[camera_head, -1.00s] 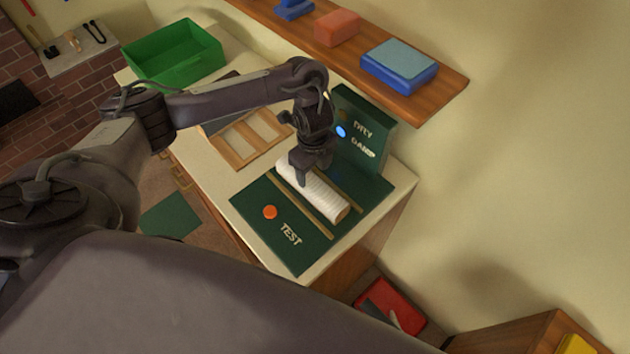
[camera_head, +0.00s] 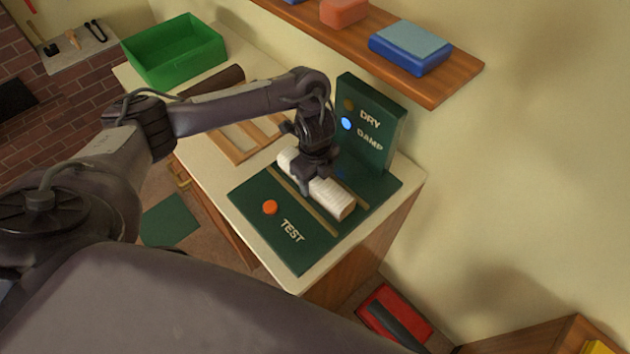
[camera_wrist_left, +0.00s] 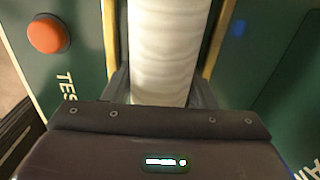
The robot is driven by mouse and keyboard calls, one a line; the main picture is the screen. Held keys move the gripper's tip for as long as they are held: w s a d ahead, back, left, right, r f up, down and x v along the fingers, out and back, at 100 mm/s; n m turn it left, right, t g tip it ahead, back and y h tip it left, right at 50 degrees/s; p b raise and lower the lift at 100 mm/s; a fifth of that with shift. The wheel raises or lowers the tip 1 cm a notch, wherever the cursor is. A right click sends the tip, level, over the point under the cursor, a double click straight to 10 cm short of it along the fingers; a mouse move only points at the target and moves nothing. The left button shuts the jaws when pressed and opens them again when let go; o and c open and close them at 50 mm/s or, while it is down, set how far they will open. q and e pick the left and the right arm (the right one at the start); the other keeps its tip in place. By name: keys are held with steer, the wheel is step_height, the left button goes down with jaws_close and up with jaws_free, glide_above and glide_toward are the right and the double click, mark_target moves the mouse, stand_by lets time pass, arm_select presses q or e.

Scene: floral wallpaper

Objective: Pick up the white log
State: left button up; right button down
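The white log (camera_head: 327,193) lies between two wooden strips on the dark green test board (camera_head: 262,226). My left gripper (camera_head: 308,187) is down at the log, partly covering its middle. In the left wrist view the log (camera_wrist_left: 165,50) runs between the two fingers of my left gripper (camera_wrist_left: 160,92), one on each side. The fingers look close against it, but I cannot tell whether they grip it. The log shows no clear lift from the board. My right gripper is not in view.
An upright green panel marked DRY and DAMP (camera_head: 372,115) stands behind the log, its blue lamp lit. An orange button (camera_head: 270,207) is on the board. A wooden frame (camera_head: 232,150) and a green bin (camera_head: 175,48) are further left. A shelf (camera_head: 440,92) overhangs behind.

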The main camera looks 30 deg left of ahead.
arm_select(q)
steer(key=c, duration=0.7)
